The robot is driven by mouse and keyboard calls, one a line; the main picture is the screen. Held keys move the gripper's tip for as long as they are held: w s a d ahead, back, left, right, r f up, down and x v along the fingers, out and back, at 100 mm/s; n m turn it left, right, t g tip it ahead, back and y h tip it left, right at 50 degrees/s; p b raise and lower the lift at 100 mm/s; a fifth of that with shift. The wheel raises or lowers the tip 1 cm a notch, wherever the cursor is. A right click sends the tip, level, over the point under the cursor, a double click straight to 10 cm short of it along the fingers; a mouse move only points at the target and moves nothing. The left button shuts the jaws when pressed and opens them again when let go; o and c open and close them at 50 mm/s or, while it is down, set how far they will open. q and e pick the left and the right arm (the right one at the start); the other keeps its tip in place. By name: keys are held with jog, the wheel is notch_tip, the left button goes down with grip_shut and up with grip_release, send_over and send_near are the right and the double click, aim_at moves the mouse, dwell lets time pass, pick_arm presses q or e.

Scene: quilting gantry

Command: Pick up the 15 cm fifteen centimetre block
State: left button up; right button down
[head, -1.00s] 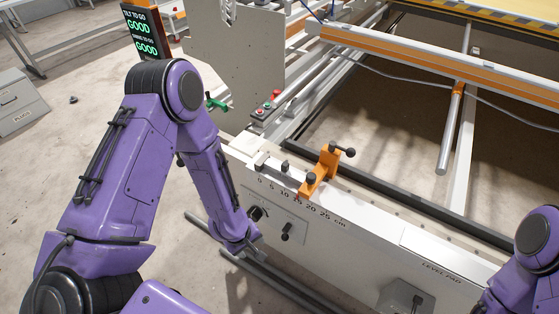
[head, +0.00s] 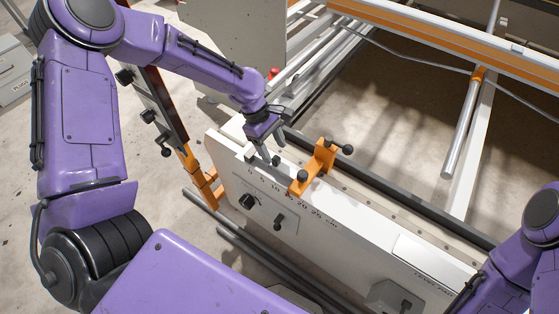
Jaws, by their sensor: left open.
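An orange block-like bracket (head: 315,168) with black knobs stands on the pale ledge of the gantry's front panel. It sits near the 15 mark of the printed centimetre scale; I cannot tell whether it is the named block. A small dark piece (head: 276,161) stands just to its left on the ledge. My left gripper (head: 265,154) is open, pointing down over the left end of the ledge, close to this small piece and left of the orange bracket. Contact is unclear, and the gripper partly hides the ledge there. My right arm shows at the lower right, its gripper out of view.
The white front panel (head: 340,240) carries black knobs below the scale. A dark rail (head: 400,203) runs behind the ledge. An upright with an orange foot (head: 203,183) stands left of the panel. Grey bars lie on the floor in front.

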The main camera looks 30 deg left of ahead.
aim_at(276, 158)
pick_arm(q)
jog(key=shift+s+d+f, duration=0.35)
jog(key=shift+s+f, duration=0.3)
jog(key=f, duration=0.1)
jog(key=d+f, duration=0.1)
jog(key=f, duration=0.1)
jog(key=w+f+p, duration=0.1)
jog(key=shift+d+f, duration=0.2)
jog(key=shift+f, duration=0.15)
jog(key=shift+s+r, duration=0.15)
jog(key=shift+s, duration=0.1)
grip_shut()
